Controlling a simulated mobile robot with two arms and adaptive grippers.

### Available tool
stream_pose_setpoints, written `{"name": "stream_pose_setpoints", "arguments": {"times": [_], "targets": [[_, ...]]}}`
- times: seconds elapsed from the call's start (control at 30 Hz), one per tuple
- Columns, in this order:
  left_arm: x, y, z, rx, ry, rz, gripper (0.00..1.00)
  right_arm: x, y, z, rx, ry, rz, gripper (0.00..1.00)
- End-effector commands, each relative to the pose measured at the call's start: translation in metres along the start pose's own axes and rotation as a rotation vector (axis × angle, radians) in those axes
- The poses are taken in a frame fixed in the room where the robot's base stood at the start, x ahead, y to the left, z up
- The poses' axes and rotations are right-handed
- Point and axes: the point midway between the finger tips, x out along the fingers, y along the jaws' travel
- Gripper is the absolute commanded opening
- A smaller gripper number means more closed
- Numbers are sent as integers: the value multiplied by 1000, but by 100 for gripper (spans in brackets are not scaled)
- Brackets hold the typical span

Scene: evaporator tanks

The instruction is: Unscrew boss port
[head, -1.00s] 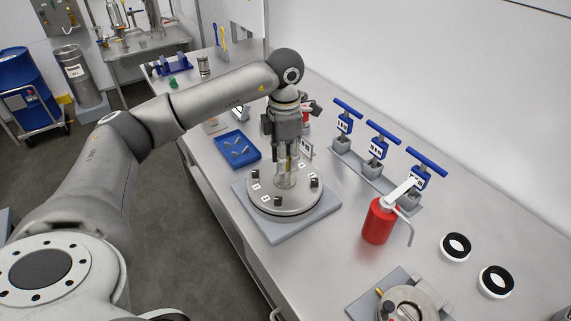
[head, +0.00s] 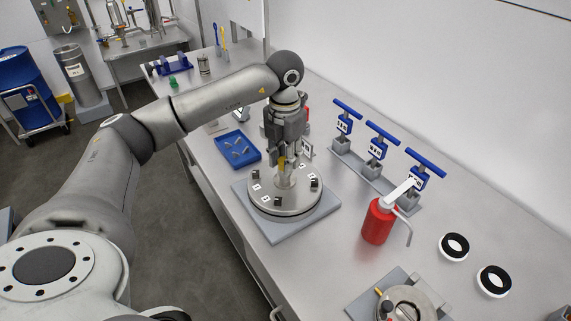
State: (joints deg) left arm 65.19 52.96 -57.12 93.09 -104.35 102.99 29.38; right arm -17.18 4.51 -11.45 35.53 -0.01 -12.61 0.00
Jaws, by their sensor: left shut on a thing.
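A round steel lid (head: 285,199) with several dark clamps and small white labels lies on a grey square base plate (head: 273,234) on the bench. A short steel boss port (head: 287,180) stands up at the middle of the lid. My left gripper (head: 284,166) points straight down over the port, its fingers shut on a small brass-coloured piece (head: 282,162) at the port's top. The fingers partly hide this piece, and I cannot tell its threads. My right gripper does not show.
A blue tray (head: 237,149) with small parts lies behind the lid. Blue-handled T-shaped tools (head: 376,147) stand in a rack at the right. A red squeeze bottle (head: 378,222), black-and-white rings (head: 454,247) and another steel fitting (head: 408,302) lie nearer. Bench between lid and bottle is clear.

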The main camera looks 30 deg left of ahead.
Motion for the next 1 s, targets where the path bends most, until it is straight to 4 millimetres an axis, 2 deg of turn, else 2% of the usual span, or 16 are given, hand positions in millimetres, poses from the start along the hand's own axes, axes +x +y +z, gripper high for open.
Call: {"name": "stream_pose_setpoints", "arguments": {"times": [0.2,0.6,1.0], "targets": [[0,0,0,-174,1,-1,0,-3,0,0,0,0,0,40],[0,0,0,-217,1,-1,0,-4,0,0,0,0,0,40],[0,0,0,-600,1,0,0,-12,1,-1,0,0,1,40]]}}
